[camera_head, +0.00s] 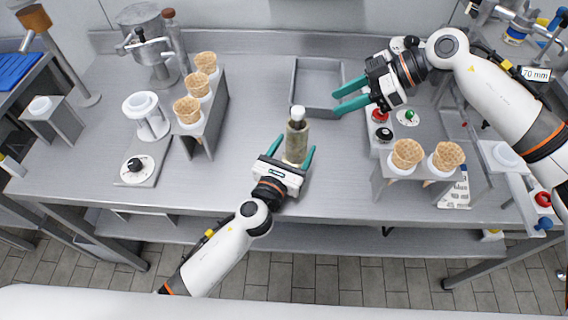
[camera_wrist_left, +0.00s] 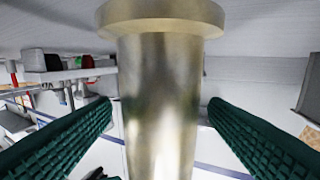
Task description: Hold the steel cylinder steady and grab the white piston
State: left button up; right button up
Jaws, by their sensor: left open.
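The steel cylinder (camera_head: 297,139) stands upright on the metal table, dull and brassy grey. The white piston (camera_head: 298,112) shows as a white cap at its top. My left gripper (camera_head: 294,149) is open, one finger on each side of the cylinder. In the left wrist view the cylinder (camera_wrist_left: 160,100), with a wide rim at its top, rises between the two green ribbed fingers, with small gaps on both sides; the piston is not seen there. My right gripper (camera_head: 336,102) is open and empty, to the right of the piston, fingers pointing left.
A shallow grey tray (camera_head: 294,92) lies behind the cylinder. A stand with several waffle cones (camera_head: 188,111) is on the left; another stand with two cones (camera_head: 407,154) is on the right. Red and green buttons (camera_head: 380,115) lie below my right gripper.

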aim_at(300, 139)
pick_arm(q)
jog(key=shift+x, duration=1.9)
jog(key=shift+c, duration=0.6)
grip_shut()
